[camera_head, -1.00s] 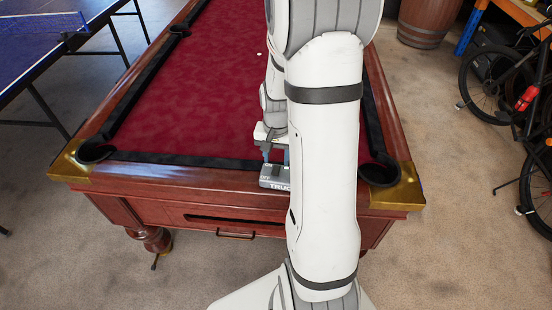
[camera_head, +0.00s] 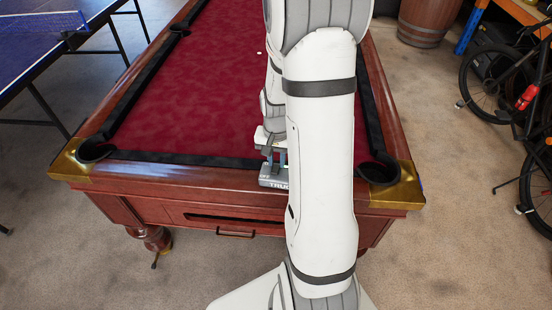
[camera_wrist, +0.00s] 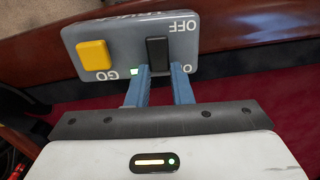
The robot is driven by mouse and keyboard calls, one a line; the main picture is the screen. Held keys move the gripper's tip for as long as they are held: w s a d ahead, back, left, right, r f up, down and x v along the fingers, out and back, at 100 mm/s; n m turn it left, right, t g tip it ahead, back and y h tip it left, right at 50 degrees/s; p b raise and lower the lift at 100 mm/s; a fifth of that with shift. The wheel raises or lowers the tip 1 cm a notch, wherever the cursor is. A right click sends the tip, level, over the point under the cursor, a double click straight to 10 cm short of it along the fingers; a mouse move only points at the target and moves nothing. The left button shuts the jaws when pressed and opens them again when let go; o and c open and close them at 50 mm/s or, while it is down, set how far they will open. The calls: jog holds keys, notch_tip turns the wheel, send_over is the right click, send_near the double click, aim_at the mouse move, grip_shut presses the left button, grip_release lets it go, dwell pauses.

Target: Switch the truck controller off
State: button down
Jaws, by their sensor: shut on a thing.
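The truck controller is a grey box (camera_head: 268,182) on the near wooden rail of the pool table, partly hidden by my arm in the head view. In the wrist view the box (camera_wrist: 105,30) appears upside down, with a yellow GO button (camera_wrist: 94,55) and a small lit green light (camera_wrist: 134,71). Its black switch (camera_wrist: 158,50) stands beside an OFF label, with an O of another label at the opposite end. My gripper (camera_wrist: 161,72) is shut on the switch, one finger on each side. In the head view my gripper (camera_head: 275,160) is over the box.
The pool table (camera_head: 200,90) has a red cloth and brass-coloured corners. A blue table-tennis table (camera_head: 35,45) stands at left. A bicycle (camera_head: 520,100) and a wooden barrel (camera_head: 425,22) are at right. Bare floor (camera_head: 440,120) lies between the pool table and the bicycle.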

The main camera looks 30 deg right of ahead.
jog(key=shift+s+a+f+t+h+b, duration=0.2)
jog(key=shift+t+h+b, duration=0.45)
jog(key=shift+b, duration=1.35)
jog(key=t+h+b, duration=0.1)
jog(key=b, duration=0.4)
jog(key=shift+s+a, duration=0.1)
jog(key=shift+a, duration=0.05)
jog(key=shift+r+t+b, duration=0.2)
jog(key=shift+t+b, duration=0.15)
jog(key=shift+b, duration=0.35)
jog(key=shift+s+r, duration=0.15)
jog(key=c, duration=1.3)
grip_release()
jog(key=shift+r, duration=0.2)
